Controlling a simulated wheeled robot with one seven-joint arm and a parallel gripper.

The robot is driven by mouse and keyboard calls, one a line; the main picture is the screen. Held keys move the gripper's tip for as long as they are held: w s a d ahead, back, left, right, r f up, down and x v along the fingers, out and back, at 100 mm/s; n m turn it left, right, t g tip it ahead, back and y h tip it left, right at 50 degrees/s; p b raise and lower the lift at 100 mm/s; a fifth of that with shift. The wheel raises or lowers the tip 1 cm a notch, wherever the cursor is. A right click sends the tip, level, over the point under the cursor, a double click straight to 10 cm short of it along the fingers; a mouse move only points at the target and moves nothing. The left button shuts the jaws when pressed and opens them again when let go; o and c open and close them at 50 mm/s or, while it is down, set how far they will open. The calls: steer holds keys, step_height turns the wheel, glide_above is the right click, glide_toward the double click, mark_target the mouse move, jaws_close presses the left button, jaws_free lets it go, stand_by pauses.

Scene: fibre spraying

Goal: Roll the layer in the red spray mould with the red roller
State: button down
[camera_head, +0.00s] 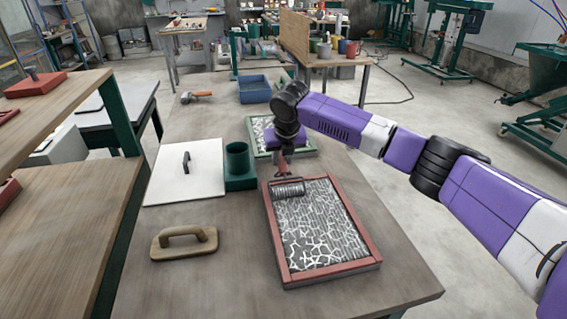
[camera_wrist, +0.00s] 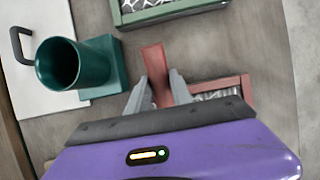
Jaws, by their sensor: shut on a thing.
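The red spray mould (camera_head: 274,235) lies on the table at the front right, its layer a grey sheet with a white cracked pattern. My gripper (camera_head: 284,152) is above the mould's far left corner, shut on the red roller (camera_head: 288,188). The roller's ribbed grey cylinder is over the far left end of the layer and seems to rest on it. In the wrist view the gripper fingers (camera_wrist: 157,95) close around the roller's red handle (camera_wrist: 154,62). The roller's cylinder is hidden there, and only a corner of the mould (camera_wrist: 222,84) shows.
A green mould (camera_head: 262,155) lies just behind the red one. A green cup holder (camera_head: 239,165) and a white board with a black handle (camera_head: 205,172) are to the left. A wooden float (camera_head: 184,242) lies front left. A blue tray (camera_head: 255,88) and a hammer-like tool (camera_head: 196,96) are farther back.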

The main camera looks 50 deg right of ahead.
steer(key=shift+w+d, duration=0.4)
steer(key=shift+w, duration=0.15)
steer(key=shift+s+a+r+p, duration=0.15)
steer(key=shift+s+a+p, duration=0.3)
steer(key=shift+s+p, duration=0.3)
steer(key=shift+s+a+f+p, duration=0.2)
steer(key=shift+s+a+p, duration=0.5)
steer(key=shift+s, duration=0.25)
steer(key=shift+s+a+r+p, duration=0.1)
steer(key=shift+s+a+p, duration=0.55)
steer(key=shift+s, duration=0.3)
steer(key=shift+s+a+p, duration=0.65)
steer(key=shift+s, duration=0.35)
steer(key=shift+s+a+r+p, duration=0.1)
steer(key=shift+s+a+p, duration=0.55)
steer(key=shift+s, duration=0.3)
steer(key=shift+s+a+f+p, duration=0.1)
steer(key=shift+s+a+p, duration=0.15)
steer(key=shift+s+a, duration=0.75)
steer(key=shift+s+a+f+p, duration=0.1)
steer(key=shift+s+a+p, duration=0.15)
steer(key=shift+s+a, duration=0.8)
steer(key=shift+s+a+p, duration=0.25)
steer(key=shift+s+a, duration=0.15)
steer(key=shift+s, duration=1.2)
steer(key=shift+s+a+r, duration=0.1)
steer(key=shift+s+a, duration=0.45)
steer(key=shift+s, duration=0.25)
steer(key=shift+s+a, duration=0.5)
steer(key=shift+s, duration=0.25)
